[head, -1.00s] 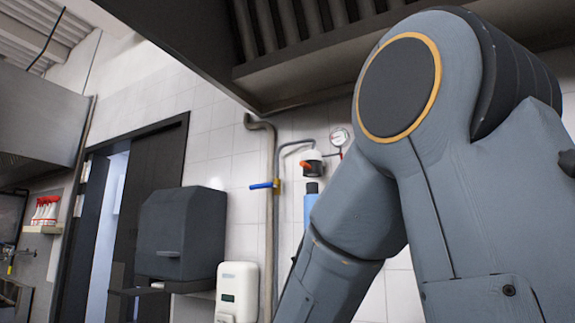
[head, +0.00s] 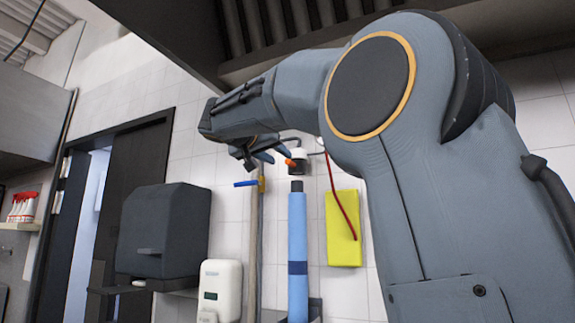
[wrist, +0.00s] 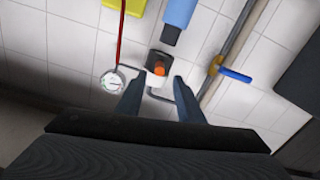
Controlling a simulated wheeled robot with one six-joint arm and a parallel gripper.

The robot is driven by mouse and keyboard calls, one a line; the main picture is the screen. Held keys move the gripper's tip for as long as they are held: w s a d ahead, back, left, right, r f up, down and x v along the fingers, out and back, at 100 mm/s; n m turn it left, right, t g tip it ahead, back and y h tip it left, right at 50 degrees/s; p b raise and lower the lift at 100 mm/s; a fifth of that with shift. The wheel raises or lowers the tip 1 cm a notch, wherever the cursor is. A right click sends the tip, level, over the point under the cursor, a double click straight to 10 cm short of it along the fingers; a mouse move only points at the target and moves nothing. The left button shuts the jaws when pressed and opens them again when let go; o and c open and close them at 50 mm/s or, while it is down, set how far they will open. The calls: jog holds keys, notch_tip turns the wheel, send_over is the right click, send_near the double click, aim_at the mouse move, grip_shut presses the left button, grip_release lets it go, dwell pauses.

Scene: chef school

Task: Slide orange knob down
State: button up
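The orange knob (head: 290,163) sits on a black and white fitting (head: 298,160) on the tiled wall, above a blue cylinder (head: 297,230). In the wrist view the orange knob (wrist: 159,69) shows just beyond and between the fingertips, with the black fitting behind it. I see no contact with the knob.
A pipe with a blue-handled valve (wrist: 233,75) runs beside the fitting. A pressure gauge (wrist: 113,80) and red hose are on the other side. A yellow panel (head: 343,228), soap dispenser (head: 219,290) and dark wall box (head: 163,238) are nearby. A hood overhangs above.

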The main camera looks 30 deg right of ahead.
aim_at(286, 160)
jog(key=p+x, duration=0.3)
jog(key=x, duration=0.4)
jog(key=shift+s+r, duration=0.1)
jog(key=shift+w+d, duration=0.25)
jog(key=shift+c, duration=0.3)
grip_shut()
